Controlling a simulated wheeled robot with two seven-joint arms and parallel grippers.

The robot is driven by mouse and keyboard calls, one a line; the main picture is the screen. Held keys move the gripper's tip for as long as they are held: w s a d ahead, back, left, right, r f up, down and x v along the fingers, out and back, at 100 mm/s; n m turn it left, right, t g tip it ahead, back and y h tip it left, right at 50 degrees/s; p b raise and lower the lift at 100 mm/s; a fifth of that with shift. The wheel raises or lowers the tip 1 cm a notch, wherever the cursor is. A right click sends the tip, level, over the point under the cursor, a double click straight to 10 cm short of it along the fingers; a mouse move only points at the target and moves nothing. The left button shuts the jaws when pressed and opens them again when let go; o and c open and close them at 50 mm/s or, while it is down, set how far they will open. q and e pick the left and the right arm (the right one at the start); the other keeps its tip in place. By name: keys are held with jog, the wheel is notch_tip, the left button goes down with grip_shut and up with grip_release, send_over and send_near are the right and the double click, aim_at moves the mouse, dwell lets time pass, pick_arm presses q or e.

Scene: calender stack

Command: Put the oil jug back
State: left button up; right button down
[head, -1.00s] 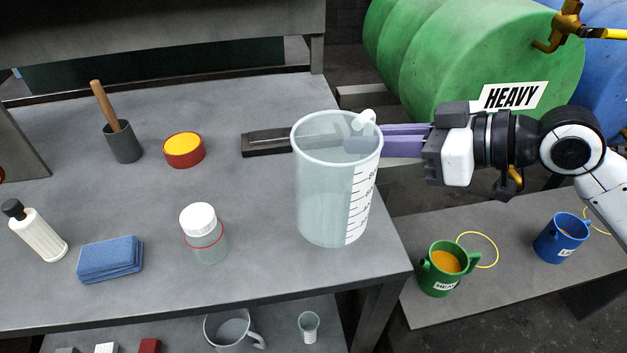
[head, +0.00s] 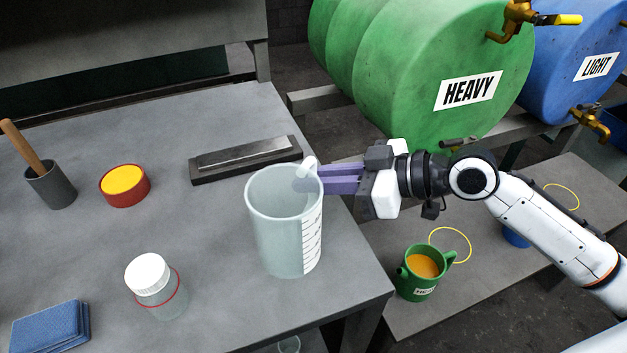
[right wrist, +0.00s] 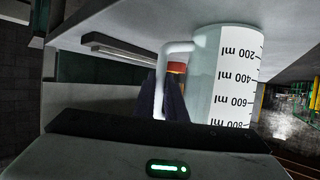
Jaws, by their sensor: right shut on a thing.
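A clear jug with a printed scale (head: 275,235) is upright at the right end of the workbench, and it also shows in the right wrist view (right wrist: 225,75). No oil shows in it. My right gripper (head: 318,180) is shut on its handle from the right. I cannot tell whether its base touches the bench. A green jug (head: 418,283) holding amber liquid stands on the lower bench at right. A blue jug (head: 516,236) behind it is mostly hidden by my right arm. My left gripper is not in view.
A dark block (head: 245,160) lies behind the clear jug. A white-capped jar (head: 150,275), a red tin (head: 124,187), a grey pot (head: 50,184) and a blue sponge (head: 45,328) stand left. Green HEAVY (head: 430,75) and blue LIGHT (head: 570,75) drums stand beyond.

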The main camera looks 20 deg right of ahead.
jog(key=shift+f, duration=0.25)
jog(key=c, duration=1.8)
grip_release()
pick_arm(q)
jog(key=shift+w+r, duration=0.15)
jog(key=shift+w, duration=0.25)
